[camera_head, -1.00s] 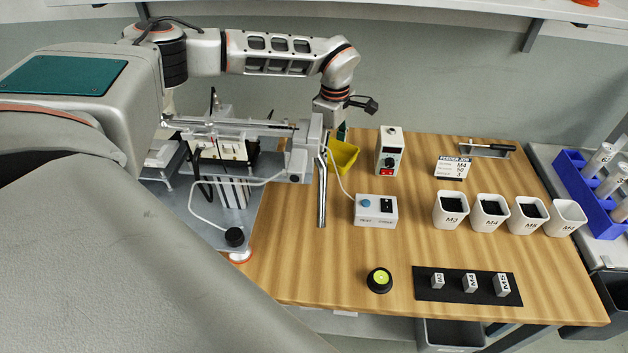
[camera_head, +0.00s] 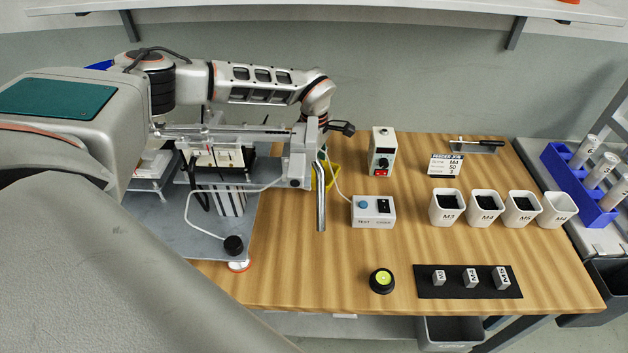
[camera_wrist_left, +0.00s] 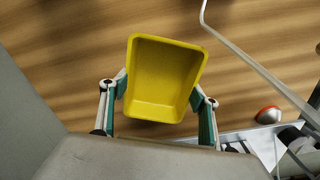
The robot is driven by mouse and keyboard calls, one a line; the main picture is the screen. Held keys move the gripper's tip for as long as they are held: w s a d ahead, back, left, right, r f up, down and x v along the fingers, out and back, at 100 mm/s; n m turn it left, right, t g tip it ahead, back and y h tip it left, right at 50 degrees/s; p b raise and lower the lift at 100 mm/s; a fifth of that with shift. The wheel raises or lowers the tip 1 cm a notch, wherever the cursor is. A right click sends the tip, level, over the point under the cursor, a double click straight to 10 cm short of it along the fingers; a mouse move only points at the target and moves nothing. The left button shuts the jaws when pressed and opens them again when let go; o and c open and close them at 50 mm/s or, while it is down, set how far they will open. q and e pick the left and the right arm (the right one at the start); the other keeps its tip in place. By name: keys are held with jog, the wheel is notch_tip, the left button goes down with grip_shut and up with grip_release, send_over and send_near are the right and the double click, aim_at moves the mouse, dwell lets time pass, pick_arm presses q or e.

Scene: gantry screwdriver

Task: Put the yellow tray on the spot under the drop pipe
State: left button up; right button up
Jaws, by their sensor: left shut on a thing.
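The yellow tray (camera_head: 334,174) is mostly hidden behind the gantry's end block in the head view, with only a strip showing. The left wrist view shows the tray (camera_wrist_left: 165,75) from above, empty, between the two fingers of my left gripper (camera_wrist_left: 160,95). The gripper is shut on it. I cannot make out the spot. My right gripper is out of view.
A test box (camera_head: 373,210) with a cable stands right of the pipe, and a control box (camera_head: 382,152) behind it. Several white bins (camera_head: 447,207) are further right. A round button (camera_head: 382,281) and a black mat (camera_head: 425,290) are in front. Table below the pipe is clear.

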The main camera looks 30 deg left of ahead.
aim_at(314, 178)
pick_arm(q)
jog(key=shift+f, duration=1.7)
jog(key=shift+f, duration=0.1)
jog(key=shift+f, duration=0.1)
jog(key=o, duration=1.1)
